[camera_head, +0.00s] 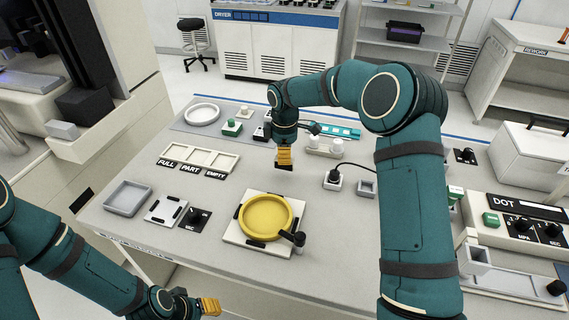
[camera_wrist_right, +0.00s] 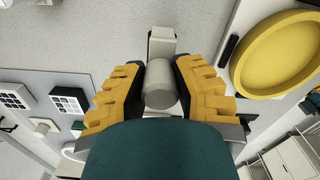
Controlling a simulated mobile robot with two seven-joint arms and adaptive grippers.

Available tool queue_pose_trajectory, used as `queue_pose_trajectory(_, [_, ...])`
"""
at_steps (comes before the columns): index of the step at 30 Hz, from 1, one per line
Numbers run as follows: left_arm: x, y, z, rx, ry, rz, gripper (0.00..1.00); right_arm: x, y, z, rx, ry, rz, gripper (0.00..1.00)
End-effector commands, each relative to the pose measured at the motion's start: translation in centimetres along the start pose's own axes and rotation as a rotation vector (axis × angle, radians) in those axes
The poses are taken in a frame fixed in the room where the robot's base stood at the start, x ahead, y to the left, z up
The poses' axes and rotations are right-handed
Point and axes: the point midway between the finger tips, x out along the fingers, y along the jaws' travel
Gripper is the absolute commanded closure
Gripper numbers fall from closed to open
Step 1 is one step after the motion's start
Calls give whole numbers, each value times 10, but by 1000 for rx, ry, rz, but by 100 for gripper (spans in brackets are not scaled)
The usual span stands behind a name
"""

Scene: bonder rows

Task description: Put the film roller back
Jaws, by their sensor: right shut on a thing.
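My right gripper (camera_head: 285,157) points down above the middle of the table. In the right wrist view, the two yellow fingers of my right gripper (camera_wrist_right: 160,90) are shut on a pale grey cylinder, the film roller (camera_wrist_right: 160,88). A light grey block (camera_wrist_right: 162,42) shows just beyond the roller; I cannot tell whether it is part of it. In the head view the roller is hidden by the fingers. My left gripper (camera_head: 209,306) is low at the front edge, away from the table objects; its opening cannot be made out.
A yellow disc (camera_head: 265,217) lies on a white plate with a dark-knobbed lever (camera_head: 297,240). A labelled three-part tray (camera_head: 200,158) is to its upper left. A small grey box (camera_head: 367,188), a black-topped switch (camera_head: 333,178) and white cylinders (camera_head: 324,146) stand near my right arm.

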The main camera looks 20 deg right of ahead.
Motion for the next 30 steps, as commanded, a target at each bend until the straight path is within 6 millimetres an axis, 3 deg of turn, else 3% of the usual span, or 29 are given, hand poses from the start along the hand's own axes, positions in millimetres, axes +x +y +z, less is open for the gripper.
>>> queue_pose_trajectory(5, [6, -2, -1, 0, 3, 0, 53, 29, 0, 0, -1, -2, -2, 100])
queue_pose_trajectory(17, [7, -3, -1, 0, 4, 0, 53, 34, 0, 0, -1, -1, -1, 100])
queue_pose_trajectory(18, [7, -3, -1, 0, 4, 0, 53, 34, 0, 0, -1, -1, -1, 66])
queue_pose_trajectory(20, [7, -3, -1, 0, 4, 0, 53, 33, 0, 0, -1, -1, -1, 48])
queue_pose_trajectory(30, [6, -2, -1, 0, 4, 0, 53, 31, 0, 0, -1, -1, -1, 48])
